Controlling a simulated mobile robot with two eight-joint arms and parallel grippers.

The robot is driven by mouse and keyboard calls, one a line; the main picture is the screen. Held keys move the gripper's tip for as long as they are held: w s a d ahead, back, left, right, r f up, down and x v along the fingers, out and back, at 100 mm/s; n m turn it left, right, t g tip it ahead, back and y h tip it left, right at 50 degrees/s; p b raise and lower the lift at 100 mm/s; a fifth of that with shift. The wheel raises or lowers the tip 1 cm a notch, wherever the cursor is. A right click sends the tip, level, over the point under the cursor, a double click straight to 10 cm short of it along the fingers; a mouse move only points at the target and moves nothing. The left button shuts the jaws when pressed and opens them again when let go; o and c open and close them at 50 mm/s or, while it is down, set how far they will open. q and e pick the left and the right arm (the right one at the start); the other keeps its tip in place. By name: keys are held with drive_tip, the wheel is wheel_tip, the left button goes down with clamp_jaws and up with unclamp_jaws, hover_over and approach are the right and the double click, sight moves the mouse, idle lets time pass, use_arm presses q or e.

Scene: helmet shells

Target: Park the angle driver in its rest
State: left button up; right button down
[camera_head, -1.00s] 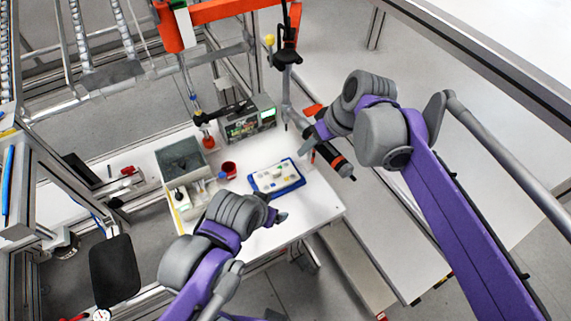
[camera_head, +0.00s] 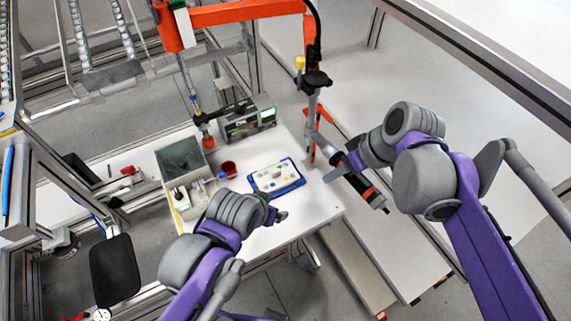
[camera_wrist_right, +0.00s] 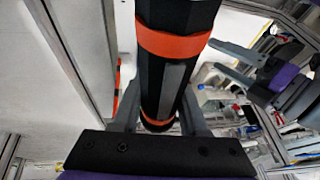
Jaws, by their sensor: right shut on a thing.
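The angle driver (camera_head: 371,191) is a black cylinder with orange bands. It hangs tilted beyond the table's right edge, beside a grey upright post (camera_head: 312,100) of the overhead support arm. My right gripper (camera_head: 341,173) is shut around it. In the right wrist view the driver's body (camera_wrist_right: 172,75) fills the middle, between the grey fingers of the right gripper (camera_wrist_right: 160,122). My left gripper (camera_head: 281,216) is over the table's front edge, empty; its two fingers show spread apart in the right wrist view (camera_wrist_right: 216,58). I cannot clearly make out the rest.
The white table (camera_head: 310,195) bears a blue-edged tray of small parts (camera_head: 276,178), a red cup (camera_head: 228,168), a grey bin (camera_head: 181,158) and a display box (camera_head: 249,122). An orange overhead arm (camera_head: 245,9) crosses the back. Table space right of the tray is clear.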

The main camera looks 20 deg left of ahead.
drive_tip(key=shift+w, duration=0.15)
use_arm(q)
drive_tip(key=shift+w+r, duration=0.15)
drive_tip(key=shift+r, duration=0.1)
use_arm(e)
drive_tip(key=w, duration=0.6)
drive_tip(key=shift+w, duration=0.2)
idle(0.3)
unclamp_jaws()
idle(0.4)
use_arm(q)
drive_tip(key=shift+r, duration=0.1)
drive_tip(key=shift+w+r+t+p, duration=0.15)
drive_tip(key=shift+w+r+p, duration=0.4)
drive_tip(key=shift+r, duration=0.2)
drive_tip(key=shift+w+r+t+p, duration=0.15)
drive_tip(key=shift+w+r+p, duration=0.25)
drive_tip(key=shift+r+p, duration=0.3)
use_arm(e)
drive_tip(key=v, duration=1.1)
